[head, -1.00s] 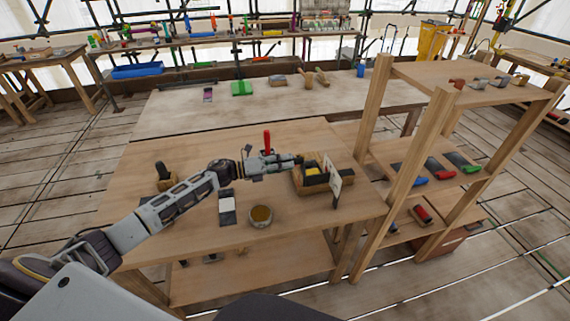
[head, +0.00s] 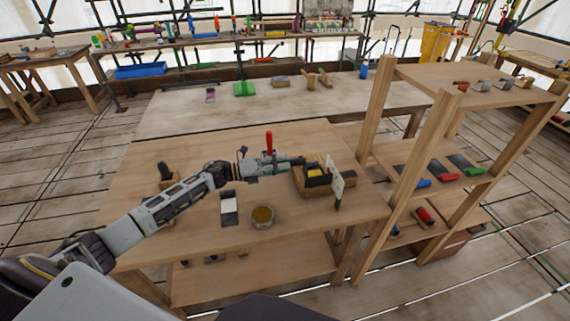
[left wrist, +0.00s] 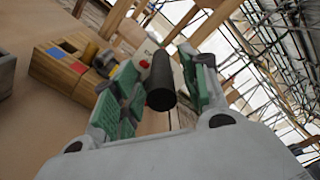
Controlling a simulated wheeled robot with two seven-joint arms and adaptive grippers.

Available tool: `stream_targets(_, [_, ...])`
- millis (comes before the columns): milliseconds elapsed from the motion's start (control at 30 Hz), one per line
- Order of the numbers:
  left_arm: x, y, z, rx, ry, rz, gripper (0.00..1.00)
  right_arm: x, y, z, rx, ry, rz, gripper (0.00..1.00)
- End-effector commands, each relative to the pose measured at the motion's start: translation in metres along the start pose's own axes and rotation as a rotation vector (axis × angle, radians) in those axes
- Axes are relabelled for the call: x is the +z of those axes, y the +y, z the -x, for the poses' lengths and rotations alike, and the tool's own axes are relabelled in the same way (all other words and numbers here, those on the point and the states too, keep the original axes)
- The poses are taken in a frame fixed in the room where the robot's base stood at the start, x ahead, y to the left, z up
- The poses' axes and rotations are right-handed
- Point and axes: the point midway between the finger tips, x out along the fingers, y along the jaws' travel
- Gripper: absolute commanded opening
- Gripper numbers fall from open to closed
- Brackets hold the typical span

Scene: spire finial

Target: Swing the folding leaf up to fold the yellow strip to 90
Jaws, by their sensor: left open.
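The wooden bending block (head: 342,184) stands at the right of the near bench. A small yellow patch (head: 314,171), apparently the yellow strip, shows on it among dark parts. My left gripper (head: 296,162) reaches the block's left side from the left. In the left wrist view my left gripper (left wrist: 168,88) is open, its green-padded fingers on either side of a black cylindrical handle (left wrist: 160,84). A gap shows beside the handle; I cannot tell whether either finger touches it. The wooden block (left wrist: 62,70) shows there too, with red and blue squares. The leaf's angle is unclear.
A white card (head: 334,182) stands upright at the block's right. A red-handled tool (head: 269,143) is close behind my left gripper. A round pot (head: 262,217) and a black-and-white piece (head: 229,207) lie in front. A wooden shelf (head: 440,110) rises to the right.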

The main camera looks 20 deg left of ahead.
Motion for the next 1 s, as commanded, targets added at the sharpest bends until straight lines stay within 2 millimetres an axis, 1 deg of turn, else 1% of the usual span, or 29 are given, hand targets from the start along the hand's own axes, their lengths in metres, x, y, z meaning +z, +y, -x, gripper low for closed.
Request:
stream_targets(200, [0.0, 0.001, 0.024, 0.002, 0.0, 0.0, 0.44, 0.0, 0.0, 0.0, 0.0, 0.0, 0.0, 0.49])
stream_targets(700, [0.001, 0.001, 0.074, 0.002, -0.002, -0.001, 0.44, 0.0, -0.001, 0.0, -0.001, 0.0, 0.0, 0.49])
stream_targets(1000, [0.003, 0.001, 0.095, 0.001, -0.004, -0.002, 0.44, 0.0, -0.001, 0.0, -0.001, 0.0, 0.0, 0.49])
